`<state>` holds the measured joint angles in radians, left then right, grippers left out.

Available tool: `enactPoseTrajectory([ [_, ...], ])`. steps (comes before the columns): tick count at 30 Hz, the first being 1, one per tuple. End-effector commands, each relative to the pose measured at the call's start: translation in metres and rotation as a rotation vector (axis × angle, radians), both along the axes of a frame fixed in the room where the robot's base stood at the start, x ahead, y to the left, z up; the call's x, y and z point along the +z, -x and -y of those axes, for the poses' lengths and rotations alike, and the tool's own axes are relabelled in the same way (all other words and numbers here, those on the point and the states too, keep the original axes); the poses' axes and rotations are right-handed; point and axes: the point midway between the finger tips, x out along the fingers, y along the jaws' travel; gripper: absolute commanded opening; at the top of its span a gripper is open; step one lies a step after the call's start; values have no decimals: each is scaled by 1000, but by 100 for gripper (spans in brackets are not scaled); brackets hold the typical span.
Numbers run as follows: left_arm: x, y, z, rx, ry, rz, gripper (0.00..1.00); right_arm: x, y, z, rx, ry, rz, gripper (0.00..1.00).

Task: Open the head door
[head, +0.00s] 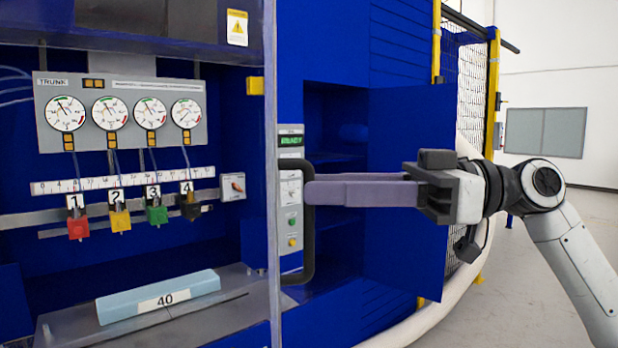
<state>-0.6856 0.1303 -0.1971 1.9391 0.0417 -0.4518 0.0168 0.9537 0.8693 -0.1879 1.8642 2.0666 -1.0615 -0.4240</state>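The head door appears as a see-through panel at the left, with a grey upright frame edge (271,120). A black bar handle (308,245) stands out from the right side of that edge. My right gripper (309,190) reaches in from the right, its long purple-grey fingers level. My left gripper is not in view.
Behind the door are a gauge panel (125,108), several coloured numbered locks and a light blue foam block (157,297) marked 40. A control strip (291,200) stands behind the handle. A blue panel (405,250) is behind my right gripper. Open floor lies at right.

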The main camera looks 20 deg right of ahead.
Motion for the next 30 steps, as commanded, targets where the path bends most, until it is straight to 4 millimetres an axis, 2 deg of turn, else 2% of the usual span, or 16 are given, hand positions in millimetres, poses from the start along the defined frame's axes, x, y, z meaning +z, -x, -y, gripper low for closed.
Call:
enactPoseTrajectory([
  [1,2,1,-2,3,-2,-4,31,2,-2,-8,3,-1,0,29],
  [6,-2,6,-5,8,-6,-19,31,1,-8,-23,1,-1,0,29],
  [16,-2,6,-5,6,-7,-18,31,0,-10,-27,-1,-1,-1,29],
  [17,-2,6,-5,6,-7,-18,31,0,-10,-27,-1,-1,-1,26],
  [21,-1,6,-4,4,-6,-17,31,0,-10,-26,-1,-1,-1,2],
  [22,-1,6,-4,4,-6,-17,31,0,-10,-26,-1,-1,-1,0],
  [30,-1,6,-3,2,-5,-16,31,0,-11,-24,0,-1,-2,0],
])
